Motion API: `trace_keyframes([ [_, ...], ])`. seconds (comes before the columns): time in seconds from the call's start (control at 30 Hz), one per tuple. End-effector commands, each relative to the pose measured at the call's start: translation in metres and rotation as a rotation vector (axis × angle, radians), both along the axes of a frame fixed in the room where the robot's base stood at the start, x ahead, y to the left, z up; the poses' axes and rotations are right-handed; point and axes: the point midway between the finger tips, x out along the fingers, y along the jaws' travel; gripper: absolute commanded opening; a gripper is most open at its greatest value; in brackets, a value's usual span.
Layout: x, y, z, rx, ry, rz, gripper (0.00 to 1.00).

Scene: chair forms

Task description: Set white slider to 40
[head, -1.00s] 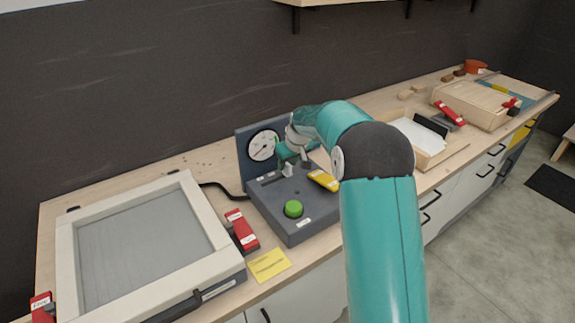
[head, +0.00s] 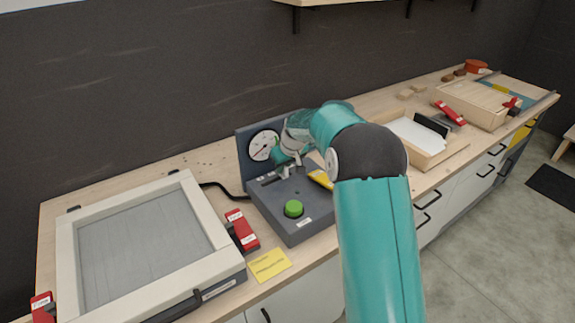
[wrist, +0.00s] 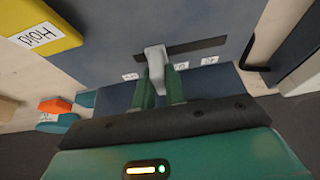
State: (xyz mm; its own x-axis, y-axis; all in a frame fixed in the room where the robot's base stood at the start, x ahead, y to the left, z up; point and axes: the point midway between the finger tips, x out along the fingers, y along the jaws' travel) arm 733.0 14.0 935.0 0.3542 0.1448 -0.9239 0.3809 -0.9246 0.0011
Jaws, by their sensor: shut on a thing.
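The white slider (wrist: 155,63) stands in a dark slot in the wrist view, between the two green fingers of my gripper (wrist: 158,88). My gripper is shut on it. In the head view the slider (head: 285,172) is a small pale knob on the dark control box (head: 310,223), with my gripper (head: 291,163) at it. Small white labels (wrist: 170,70) lie along the slot, too small to read. The round dial (head: 263,146) on the upright panel has a needle, but its value cannot be read.
A green button (head: 293,208) and a yellow "Hold" piece (head: 321,179) are on the same box. A framed grey panel (head: 145,245) with red clamps stands to the left. A yellow note (head: 269,264) lies in front. A wooden tray (head: 435,155) is to the right.

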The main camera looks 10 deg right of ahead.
Motion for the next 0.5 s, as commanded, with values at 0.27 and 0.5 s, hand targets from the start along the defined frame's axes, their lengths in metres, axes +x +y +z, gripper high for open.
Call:
trace_keyframes([
  [0.27,-0.024,0.061,0.000,0.000,0.000,0.007,0.00],
  [0.5,-0.029,0.071,-0.001,0.004,0.003,0.003,0.00],
])
